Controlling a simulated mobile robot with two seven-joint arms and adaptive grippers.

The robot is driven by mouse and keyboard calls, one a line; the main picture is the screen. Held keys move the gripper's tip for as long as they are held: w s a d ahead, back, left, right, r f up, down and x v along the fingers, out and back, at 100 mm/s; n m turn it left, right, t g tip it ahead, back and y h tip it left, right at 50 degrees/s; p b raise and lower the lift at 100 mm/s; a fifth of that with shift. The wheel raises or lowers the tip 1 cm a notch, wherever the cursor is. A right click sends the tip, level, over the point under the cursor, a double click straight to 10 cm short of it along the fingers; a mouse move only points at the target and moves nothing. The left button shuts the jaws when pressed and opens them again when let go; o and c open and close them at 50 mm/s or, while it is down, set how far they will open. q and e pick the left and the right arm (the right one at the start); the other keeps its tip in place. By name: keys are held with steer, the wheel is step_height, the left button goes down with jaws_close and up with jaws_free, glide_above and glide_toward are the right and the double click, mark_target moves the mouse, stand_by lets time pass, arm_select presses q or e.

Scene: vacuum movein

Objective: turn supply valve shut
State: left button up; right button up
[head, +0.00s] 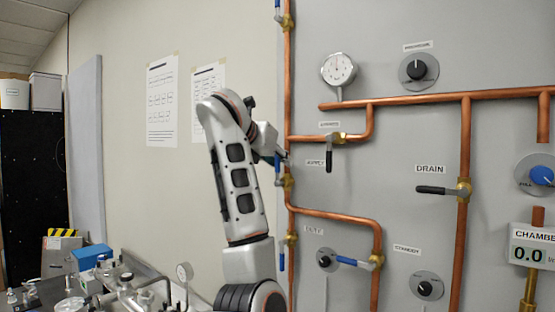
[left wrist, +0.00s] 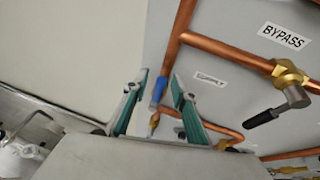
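The supply valve has a blue lever, and its brass body (head: 288,182) sits on the left vertical copper pipe in the head view. The lever (head: 278,170) points up, roughly along the pipe, partly covered by my gripper. In the left wrist view the blue lever (left wrist: 158,90) shows between my fingertips, near the SUPPLY label (left wrist: 210,79). My left gripper (left wrist: 156,86) is open, with a gap on both sides of the lever. Its fingers (head: 279,160) are small and partly hidden in the head view. I cannot tell how deep the lever lies between them. My right gripper is out of view.
The bypass valve (left wrist: 290,92) with its black lever is close on the right; its lever (head: 329,160) hangs down. Other blue-levered valves sit above and below on the same pipe. A drain valve (head: 445,190), gauge (head: 339,69) and knobs lie further right. A cluttered bench is lower left.

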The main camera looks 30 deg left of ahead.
arm_select(q)
jaws_close()
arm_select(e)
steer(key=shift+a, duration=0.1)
